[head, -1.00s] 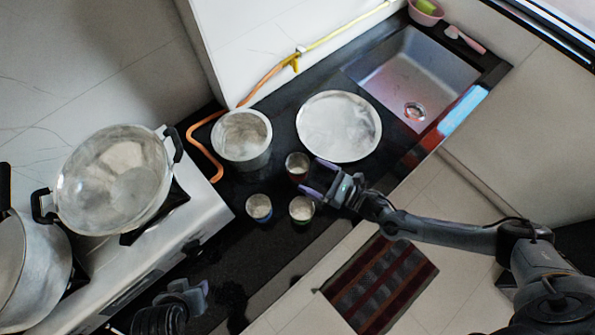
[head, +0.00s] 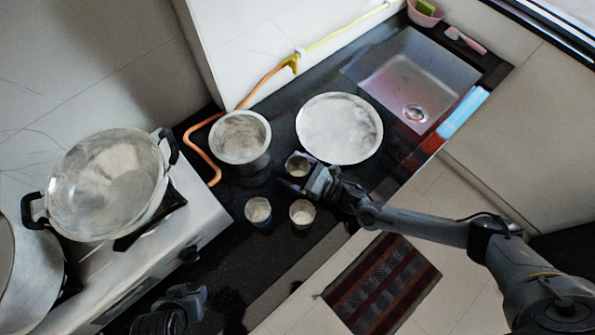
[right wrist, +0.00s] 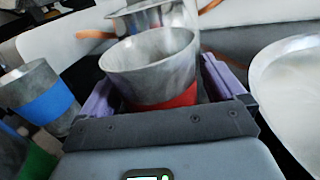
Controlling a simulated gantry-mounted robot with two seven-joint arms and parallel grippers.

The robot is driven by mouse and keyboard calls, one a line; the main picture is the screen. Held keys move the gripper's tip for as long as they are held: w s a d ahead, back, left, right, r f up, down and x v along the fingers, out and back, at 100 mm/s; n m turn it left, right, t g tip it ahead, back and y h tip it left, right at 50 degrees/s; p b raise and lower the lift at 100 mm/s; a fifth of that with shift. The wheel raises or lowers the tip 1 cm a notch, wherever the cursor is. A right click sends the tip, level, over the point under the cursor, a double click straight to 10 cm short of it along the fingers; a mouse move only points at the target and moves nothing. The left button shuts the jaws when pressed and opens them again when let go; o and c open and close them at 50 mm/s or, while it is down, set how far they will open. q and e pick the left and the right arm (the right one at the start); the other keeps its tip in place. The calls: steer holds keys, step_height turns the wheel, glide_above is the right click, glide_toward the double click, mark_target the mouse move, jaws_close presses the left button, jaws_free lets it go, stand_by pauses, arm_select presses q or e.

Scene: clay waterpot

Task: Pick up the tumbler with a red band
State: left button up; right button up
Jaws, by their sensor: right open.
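The tumbler with a red band (head: 297,165) stands on the dark counter; the right wrist view shows its metal cup (right wrist: 150,62) and red band close up. My right gripper (head: 299,177) is open, with its purple fingers (right wrist: 157,80) on either side of this tumbler. Whether a finger touches it I cannot tell. A tumbler with a blue band (head: 258,210) and one with a green band (head: 302,213) stand nearer the counter's front edge. My left gripper (head: 190,298) is low at the left, away from the tumblers; its jaw opening is unclear.
A metal pot (head: 240,140) stands behind and left of the red-banded tumbler. A large round metal plate (head: 340,128) lies to its right. A stove with a big two-handled pan (head: 108,185) is at left, a sink (head: 415,80) at upper right. An orange hose (head: 200,150) runs behind the pot.

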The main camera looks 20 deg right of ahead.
steer(key=shift+w+a, duration=0.15)
steer(key=shift+c, duration=0.3)
steer(key=c, duration=0.9)
steer(key=shift+c, duration=0.4)
